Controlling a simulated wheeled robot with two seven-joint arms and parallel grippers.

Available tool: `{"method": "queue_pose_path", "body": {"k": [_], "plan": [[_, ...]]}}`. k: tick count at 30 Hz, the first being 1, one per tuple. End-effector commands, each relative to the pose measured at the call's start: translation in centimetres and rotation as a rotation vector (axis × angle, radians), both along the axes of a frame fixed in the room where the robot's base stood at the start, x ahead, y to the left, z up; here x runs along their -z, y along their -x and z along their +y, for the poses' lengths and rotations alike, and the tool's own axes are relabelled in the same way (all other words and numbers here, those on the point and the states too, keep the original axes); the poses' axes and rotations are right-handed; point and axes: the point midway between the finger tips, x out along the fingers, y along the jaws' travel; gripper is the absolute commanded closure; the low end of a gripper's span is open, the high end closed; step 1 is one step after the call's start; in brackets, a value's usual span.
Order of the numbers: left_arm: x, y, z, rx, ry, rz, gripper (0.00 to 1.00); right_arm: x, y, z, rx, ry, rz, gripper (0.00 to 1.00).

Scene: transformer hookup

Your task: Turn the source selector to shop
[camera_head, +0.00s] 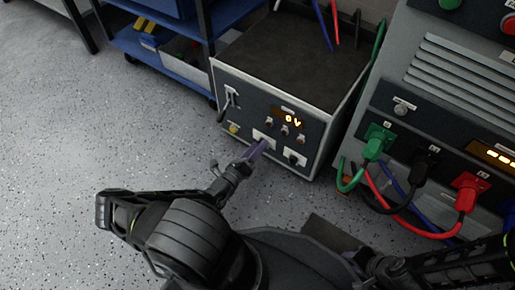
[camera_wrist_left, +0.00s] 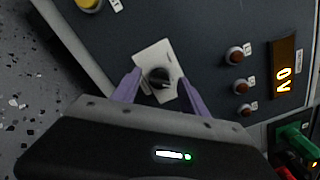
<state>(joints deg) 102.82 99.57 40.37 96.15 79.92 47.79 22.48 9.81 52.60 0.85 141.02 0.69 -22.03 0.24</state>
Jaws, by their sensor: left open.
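A black rotary knob (camera_wrist_left: 158,77) on a white plate (camera_wrist_left: 152,58) sits on the dark front panel of the transformer box (camera_head: 290,50). It appears to be the selector; its lettering is too small to read. In the head view the plate (camera_head: 264,136) is partly hidden by my left gripper (camera_head: 257,149). In the left wrist view the purple fingers of my left gripper (camera_wrist_left: 160,92) are open, one on each side of the knob; contact cannot be told. My right gripper (camera_head: 378,266) is dark and low at the right, its fingers unclear.
A second knob (camera_head: 294,158) is to the right. A grey cabinet with green (camera_head: 376,141), black and red (camera_head: 468,190) plugs stands at the right. A blue shelf (camera_head: 165,55) is behind; the left floor is clear.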

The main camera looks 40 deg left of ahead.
Motion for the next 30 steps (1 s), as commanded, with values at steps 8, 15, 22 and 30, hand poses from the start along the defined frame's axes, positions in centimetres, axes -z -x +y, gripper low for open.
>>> {"method": "queue_pose_path", "body": {"k": [8, 15, 22, 30], "plan": [[-0.05, -0.44, 0.01, 0.0, 0.0, 0.0, 0.49, 0.08, -0.05, 0.0, 0.0, -0.001, 0.0, 0.64], [-0.04, -0.41, 0.0, 0.001, 0.0, 0.001, 0.64, 0.09, -0.03, -0.02, 0.0, 0.0, 0.0, 0.64], [-0.04, -0.4, 0.0, 0.001, 0.0, 0.001, 0.83, 0.09, -0.02, -0.02, 0.0, 0.0, 0.0, 0.64], [-0.04, -0.4, -0.01, 0.001, 0.0, 0.001, 1.0, 0.09, -0.01, -0.02, 0.0, 0.0, 0.0, 0.64]]}}
